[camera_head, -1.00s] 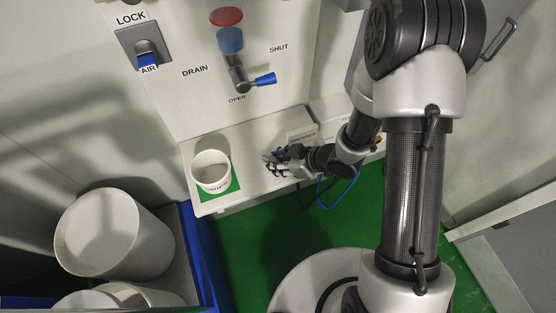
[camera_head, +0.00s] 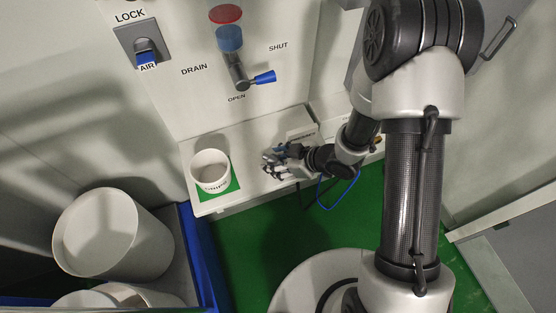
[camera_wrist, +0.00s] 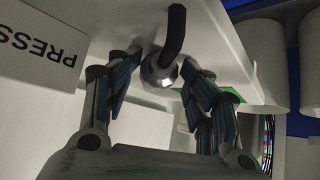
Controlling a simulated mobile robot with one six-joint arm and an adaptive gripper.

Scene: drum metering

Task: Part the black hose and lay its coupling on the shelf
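The black hose (camera_wrist: 175,32) ends in a grey metal coupling (camera_wrist: 158,69) in the wrist view. The coupling sits between the fingertips of my gripper (camera_wrist: 160,68). The fingers are spread to either side of it, and a small gap seems to show on each side. In the head view my gripper (camera_head: 270,162) is low over the white shelf (camera_head: 240,141), right of the white cup. There the hose and coupling are too small or hidden to make out.
A white cup (camera_head: 210,168) stands on a green square on the shelf's left. A drain valve with a blue handle (camera_head: 265,77) is on the panel above. A "PRESS" label (camera_wrist: 42,45) is close to my left finger. White drums (camera_head: 98,232) stand at the lower left.

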